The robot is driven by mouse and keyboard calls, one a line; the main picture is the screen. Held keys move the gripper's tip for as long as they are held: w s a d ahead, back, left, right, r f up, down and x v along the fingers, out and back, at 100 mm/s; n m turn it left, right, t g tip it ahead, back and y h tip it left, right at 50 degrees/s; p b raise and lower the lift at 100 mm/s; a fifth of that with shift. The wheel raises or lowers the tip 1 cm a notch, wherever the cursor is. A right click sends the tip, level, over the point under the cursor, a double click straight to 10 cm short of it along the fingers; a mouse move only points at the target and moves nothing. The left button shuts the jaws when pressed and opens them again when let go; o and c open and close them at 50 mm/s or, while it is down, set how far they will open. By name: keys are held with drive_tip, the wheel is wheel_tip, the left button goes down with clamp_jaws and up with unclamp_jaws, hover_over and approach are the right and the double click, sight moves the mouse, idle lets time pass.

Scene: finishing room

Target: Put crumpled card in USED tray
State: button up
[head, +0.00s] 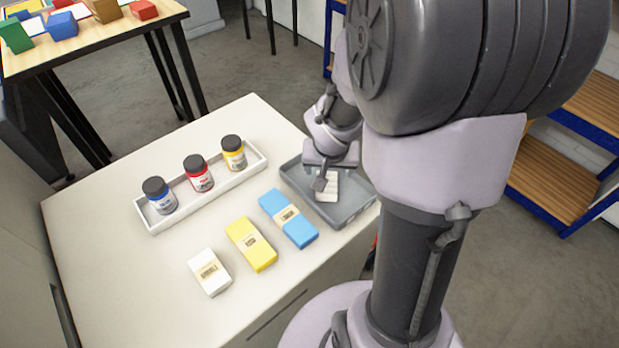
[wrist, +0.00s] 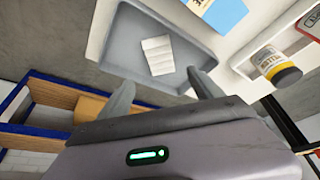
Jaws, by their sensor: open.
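The crumpled card (head: 332,189) is a small white piece with fold ridges. It lies inside the grey tray (head: 347,213) at the right end of the white table. In the wrist view the card (wrist: 158,56) rests on the floor of the tray (wrist: 118,42), apart from its walls. My gripper (head: 321,182) is over the tray, close to the card. In the wrist view its two fingers (wrist: 160,80) are spread, with nothing between them. No lettering on the tray is readable. My arm hides part of the tray's far side in the head view.
White (head: 209,272), yellow (head: 251,244) and blue (head: 288,218) labelled blocks lie left of the tray. A white rack (head: 203,187) behind them holds blue-, red- and yellow-labelled jars. The table's left side is clear. A wooden shelf (head: 560,185) stands at right.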

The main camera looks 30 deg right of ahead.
drive_tip(key=s+a+r+n+t+y, duration=0.1)
drive_tip(key=s+a+r+y, duration=0.1)
drive_tip(key=s+a+r, duration=0.4)
drive_tip(key=s+a+r+n+t+y, duration=0.1)
drive_tip(key=s+a+r, duration=0.6)
drive_tip(key=a, duration=0.8)
wheel_tip(320, 180, up, 4)
drive_tip(key=shift+a+f+n+y, duration=0.2)
drive_tip(key=shift+a+n+y, duration=0.25)
drive_tip(key=shift+y, duration=0.35)
drive_tip(key=shift+s, duration=0.15)
